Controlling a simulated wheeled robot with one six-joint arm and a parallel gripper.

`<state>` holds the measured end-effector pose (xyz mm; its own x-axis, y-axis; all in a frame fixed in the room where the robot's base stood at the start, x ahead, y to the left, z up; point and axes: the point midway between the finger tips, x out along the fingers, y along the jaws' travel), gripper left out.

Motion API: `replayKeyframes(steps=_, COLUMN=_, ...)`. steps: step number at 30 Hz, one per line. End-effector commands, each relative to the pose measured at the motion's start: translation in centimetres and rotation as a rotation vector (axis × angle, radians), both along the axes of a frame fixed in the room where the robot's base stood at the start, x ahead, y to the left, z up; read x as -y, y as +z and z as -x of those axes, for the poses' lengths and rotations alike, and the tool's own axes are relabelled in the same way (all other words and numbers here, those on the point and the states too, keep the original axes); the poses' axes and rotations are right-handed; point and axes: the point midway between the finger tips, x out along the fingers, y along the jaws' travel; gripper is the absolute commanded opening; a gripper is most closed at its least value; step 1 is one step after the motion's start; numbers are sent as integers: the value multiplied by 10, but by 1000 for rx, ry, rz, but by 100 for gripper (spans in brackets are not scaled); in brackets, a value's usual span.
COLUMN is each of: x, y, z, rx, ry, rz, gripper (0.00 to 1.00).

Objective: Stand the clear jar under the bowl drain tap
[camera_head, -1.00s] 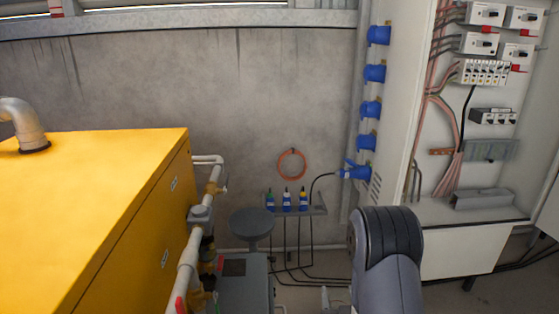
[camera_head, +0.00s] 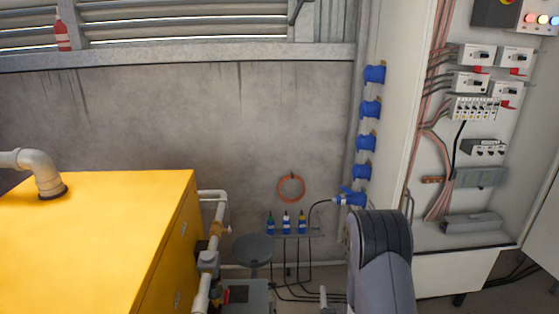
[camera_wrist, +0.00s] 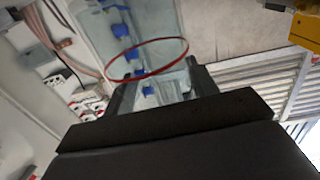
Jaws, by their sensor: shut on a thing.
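In the wrist view a clear jar (camera_wrist: 150,25) with a thin red ring around it is between the dark fingers of my gripper (camera_wrist: 163,85). My gripper is shut on the jar, and the background shows through its wall. In the head view only a dark grey part of my arm shows at the lower right; the jar and gripper are out of sight. A pale pipe with grey fittings (camera_head: 208,262) and a brass valve runs beside the yellow housing. I cannot make out the bowl drain tap.
The yellow housing (camera_head: 100,235) fills the lower left. Black cables trail over the floor.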

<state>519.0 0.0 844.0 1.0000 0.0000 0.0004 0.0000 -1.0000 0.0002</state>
Motion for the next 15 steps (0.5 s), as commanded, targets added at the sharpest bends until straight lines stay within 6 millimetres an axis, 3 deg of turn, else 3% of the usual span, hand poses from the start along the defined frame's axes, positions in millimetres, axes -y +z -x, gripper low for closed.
replayKeyframes(steps=1, x=0, y=8, z=0, rx=0, ry=0, rz=0, gripper=31)
replayKeyframes(steps=7, x=0, y=9, z=1, rx=-2, ry=0, rz=0, gripper=31)
replayKeyframes(steps=15, x=0, y=-24, z=24, rx=-7, ry=0, rz=1, gripper=31)
